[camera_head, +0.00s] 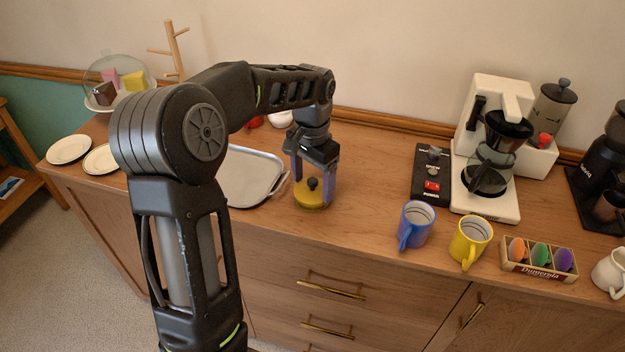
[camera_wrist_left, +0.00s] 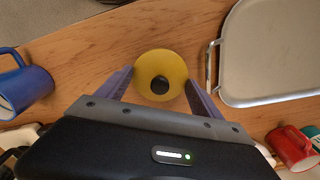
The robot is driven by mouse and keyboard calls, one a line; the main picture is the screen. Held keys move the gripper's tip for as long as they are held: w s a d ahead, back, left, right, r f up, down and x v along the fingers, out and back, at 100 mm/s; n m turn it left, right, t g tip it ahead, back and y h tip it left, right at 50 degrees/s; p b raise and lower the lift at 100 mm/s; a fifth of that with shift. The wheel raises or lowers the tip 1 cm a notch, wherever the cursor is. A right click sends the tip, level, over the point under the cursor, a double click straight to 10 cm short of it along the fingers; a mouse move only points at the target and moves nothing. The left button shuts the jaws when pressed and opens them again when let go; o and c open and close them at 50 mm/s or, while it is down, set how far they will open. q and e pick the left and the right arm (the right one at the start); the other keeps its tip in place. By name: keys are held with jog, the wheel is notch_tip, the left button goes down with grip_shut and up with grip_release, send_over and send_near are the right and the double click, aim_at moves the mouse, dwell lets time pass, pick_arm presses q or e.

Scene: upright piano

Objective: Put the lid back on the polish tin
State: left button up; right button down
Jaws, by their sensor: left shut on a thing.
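I cannot tell whether this is the lid alone or the lid with a tin beneath. My right gripper is not in view.
A metal tray (camera_head: 248,178) lies just left of the gripper. To the right stand a blue mug (camera_head: 416,226), a yellow mug (camera_head: 469,243), a box of pods (camera_head: 540,258), a black switch box (camera_head: 431,175) and a white coffee machine (camera_head: 490,190). Bare wood lies between gripper and blue mug.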

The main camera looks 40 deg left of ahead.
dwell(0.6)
pick_arm(q)
jog(key=o, duration=1.8)
jog(key=shift+r, duration=0.1)
jog(key=shift+r+p, duration=2.95)
jog(key=shift+r, duration=0.45)
grip_shut()
